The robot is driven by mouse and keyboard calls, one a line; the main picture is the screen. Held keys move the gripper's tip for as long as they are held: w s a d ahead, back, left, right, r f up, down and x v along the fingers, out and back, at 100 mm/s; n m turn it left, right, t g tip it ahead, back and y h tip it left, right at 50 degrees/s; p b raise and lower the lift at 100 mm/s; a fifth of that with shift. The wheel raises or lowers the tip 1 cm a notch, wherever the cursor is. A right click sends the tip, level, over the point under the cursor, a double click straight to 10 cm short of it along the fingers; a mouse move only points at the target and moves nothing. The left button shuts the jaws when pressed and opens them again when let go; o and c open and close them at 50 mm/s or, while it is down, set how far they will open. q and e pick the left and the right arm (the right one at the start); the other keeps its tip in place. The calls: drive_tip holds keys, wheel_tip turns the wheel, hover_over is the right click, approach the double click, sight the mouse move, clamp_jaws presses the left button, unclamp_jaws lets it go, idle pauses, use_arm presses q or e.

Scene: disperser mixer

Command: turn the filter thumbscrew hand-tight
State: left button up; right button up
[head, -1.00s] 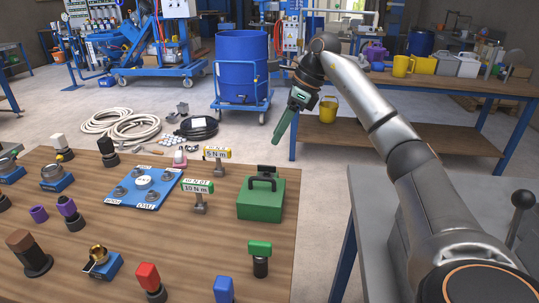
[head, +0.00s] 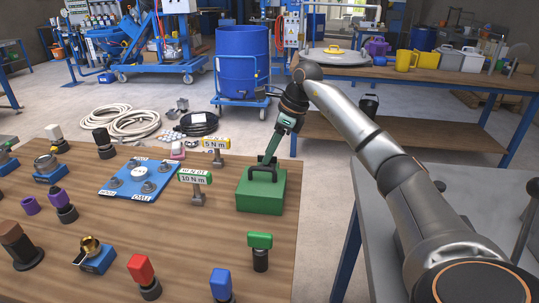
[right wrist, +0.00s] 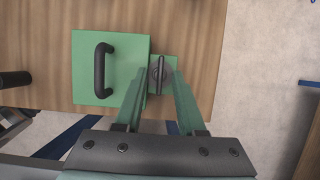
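The green filter box (head: 258,197) stands at the right end of the wooden table and has a black handle (head: 264,174) on top. In the right wrist view the box (right wrist: 125,70) shows from above, its handle (right wrist: 101,73) at the left. Beside it, on a small green block, is a dark thumbscrew (right wrist: 161,65) with a narrow upright wing. My right gripper (head: 267,160) is just behind the handle in the head view, pointing down. In the right wrist view its two green fingers (right wrist: 160,78) are apart, one on each side of the thumbscrew; contact cannot be told. My left gripper is not in view.
Two tags on posts, marked 10 N m (head: 195,179) and 5 N m (head: 216,144), stand left of the box. A green-topped knob (head: 260,243) stands in front. A blue plate (head: 125,190) with several fittings lies further left. A grey bench (head: 375,255) is at the right.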

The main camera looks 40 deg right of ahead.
drive_tip(key=shift+f, duration=0.25)
clamp_jaws()
idle(0.5)
